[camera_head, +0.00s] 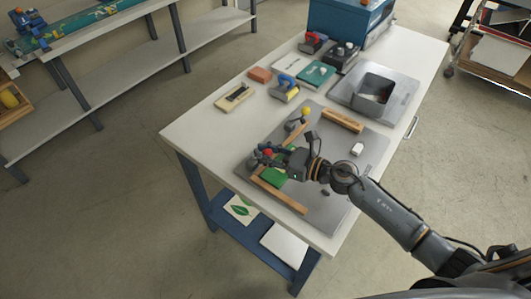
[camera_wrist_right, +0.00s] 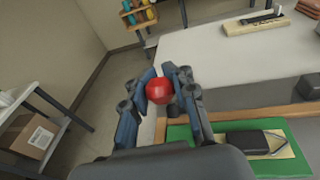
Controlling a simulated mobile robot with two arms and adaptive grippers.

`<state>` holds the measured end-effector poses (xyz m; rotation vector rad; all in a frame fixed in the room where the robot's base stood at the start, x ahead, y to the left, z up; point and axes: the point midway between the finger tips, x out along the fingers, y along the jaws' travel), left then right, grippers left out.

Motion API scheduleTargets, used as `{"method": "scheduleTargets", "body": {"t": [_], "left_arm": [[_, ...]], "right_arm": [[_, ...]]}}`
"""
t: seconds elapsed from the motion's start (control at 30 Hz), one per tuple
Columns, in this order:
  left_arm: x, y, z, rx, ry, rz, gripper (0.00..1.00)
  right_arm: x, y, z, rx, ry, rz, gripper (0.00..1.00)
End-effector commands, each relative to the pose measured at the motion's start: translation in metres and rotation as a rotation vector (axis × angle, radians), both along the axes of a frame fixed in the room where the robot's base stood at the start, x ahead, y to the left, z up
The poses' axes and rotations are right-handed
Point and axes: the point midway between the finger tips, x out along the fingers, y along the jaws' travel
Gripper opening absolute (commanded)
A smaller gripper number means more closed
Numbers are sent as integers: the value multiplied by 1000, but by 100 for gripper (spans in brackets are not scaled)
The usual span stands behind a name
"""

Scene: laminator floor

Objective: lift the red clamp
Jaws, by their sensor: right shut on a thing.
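The red clamp shows as a round red knob (camera_wrist_right: 159,91) between the fingers of my right gripper in the wrist view. My right gripper (camera_head: 266,156) is shut on it, over the left edge of the grey plate (camera_head: 228,180) on the table. In the head view only a bit of red (camera_head: 268,153) shows between the dark fingers. The rest of the clamp is hidden, and I cannot tell whether it is clear of the surface below. A green piece (camera_head: 272,175) lies under the gripper beside a wooden bar (camera_head: 281,193). My left gripper is not in view.
A second clamp with a yellow knob (camera_head: 306,111) stands just behind my gripper. A wooden block (camera_head: 342,121), a grey bin (camera_head: 373,94) and a small white piece (camera_head: 357,149) are nearby. The table's left front corner (camera_head: 205,150) is bare.

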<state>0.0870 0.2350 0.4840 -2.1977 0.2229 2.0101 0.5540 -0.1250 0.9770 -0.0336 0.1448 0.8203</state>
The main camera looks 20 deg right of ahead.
Motion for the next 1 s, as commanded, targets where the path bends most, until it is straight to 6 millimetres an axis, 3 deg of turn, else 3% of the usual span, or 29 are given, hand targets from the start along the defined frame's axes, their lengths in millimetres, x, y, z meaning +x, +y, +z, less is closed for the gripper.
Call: {"method": "scheduleTargets", "body": {"t": [0.03, 0.67, 0.7, 0.8, 0.83, 1.0], "left_arm": [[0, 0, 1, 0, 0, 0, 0], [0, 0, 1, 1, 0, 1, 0], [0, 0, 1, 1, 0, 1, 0], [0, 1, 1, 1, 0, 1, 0], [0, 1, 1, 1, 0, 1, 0], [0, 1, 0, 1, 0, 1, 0]], "right_arm": [[6, -2, 12, 7, -21, -10, 0], [7, -2, 13, 7, -22, -11, 0], [7, -2, 13, 7, -22, -11, 26], [6, -2, 12, 5, -20, -10, 46], [6, -2, 11, 4, -18, -9, 50], [4, -1, 8, 3, -13, -6, 50]]}}
